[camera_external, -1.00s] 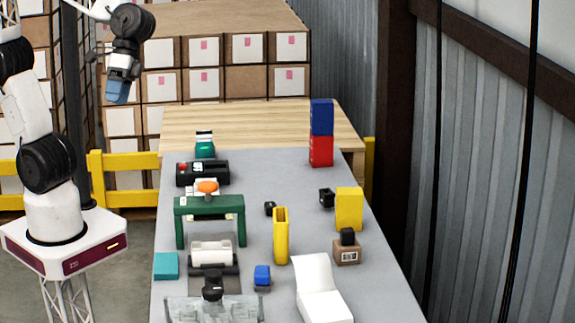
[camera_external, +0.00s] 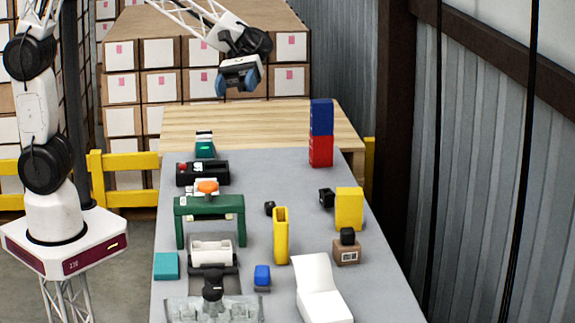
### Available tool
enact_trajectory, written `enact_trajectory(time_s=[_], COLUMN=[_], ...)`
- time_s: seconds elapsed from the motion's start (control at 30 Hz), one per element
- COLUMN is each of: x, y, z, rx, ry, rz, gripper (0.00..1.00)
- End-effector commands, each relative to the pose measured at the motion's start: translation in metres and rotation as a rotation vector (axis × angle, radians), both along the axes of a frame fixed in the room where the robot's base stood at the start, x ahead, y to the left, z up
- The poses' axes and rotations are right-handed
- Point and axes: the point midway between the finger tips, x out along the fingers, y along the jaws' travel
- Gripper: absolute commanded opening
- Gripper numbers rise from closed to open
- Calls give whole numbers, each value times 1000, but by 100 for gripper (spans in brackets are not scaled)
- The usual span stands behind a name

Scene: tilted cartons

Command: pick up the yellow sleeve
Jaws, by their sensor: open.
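The yellow sleeve (camera_external: 281,237) is a tall, narrow piece with an open top, standing upright near the middle of the grey table (camera_external: 255,180). A wider yellow block (camera_external: 349,209) stands to its right, behind a small brown box. My gripper (camera_external: 237,86) is high above the far end of the table, well apart from the sleeve. Its blue fingertips are spread and nothing is between them.
A green arch (camera_external: 210,207) stands left of the sleeve. A stacked red block (camera_external: 320,151) and blue block (camera_external: 321,117) rise at the far right. A white angled piece (camera_external: 318,292) and a small blue item (camera_external: 262,276) are in front.

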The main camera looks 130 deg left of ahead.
Motion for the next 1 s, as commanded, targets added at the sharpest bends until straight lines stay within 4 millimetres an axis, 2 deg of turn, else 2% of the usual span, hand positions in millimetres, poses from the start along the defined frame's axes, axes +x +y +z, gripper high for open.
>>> enact_trajectory(time_s=[0.03, 0.2, 0.6, 1.0], x=[7, 21, 38, 38], y=[17, 57, 125, 121], z=[-3, -6, -16, -110], rx=[-46, -166, -355, -349], ry=[8, 20, 28, 32], rz=[36, 120, 244, 239], gripper=[68, 68, 68, 68])
